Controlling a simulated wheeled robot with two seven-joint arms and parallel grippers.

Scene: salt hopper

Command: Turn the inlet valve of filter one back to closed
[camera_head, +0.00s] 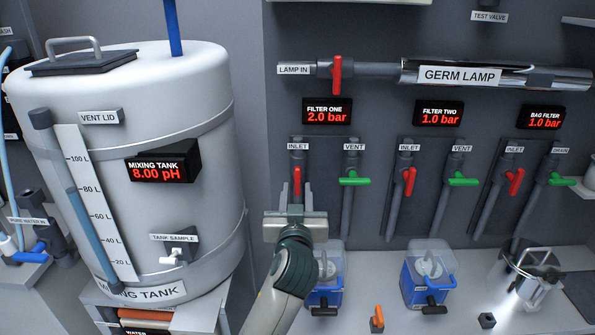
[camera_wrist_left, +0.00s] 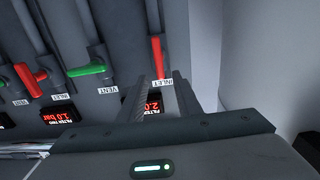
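Filter one's red inlet valve handle (camera_head: 297,182) stands upright, in line with its pipe, under the INLET label. It also shows in the left wrist view (camera_wrist_left: 157,55), upside down. The filter one display (camera_head: 327,111) reads 2.0 bar. My left gripper (camera_head: 296,205) is just below and in front of the handle. In the left wrist view its two fingers (camera_wrist_left: 160,88) are apart, with the handle's end at the gap between their tips. I cannot tell whether either finger touches it. My right gripper is in neither view.
The green vent handle (camera_head: 355,181) lies crosswise just right of the inlet. Filter two's red inlet handle (camera_head: 410,181) is further right. The mixing tank (camera_head: 195,90) stands close on the left. Clear filter housings (camera_head: 430,275) stand on the counter below.

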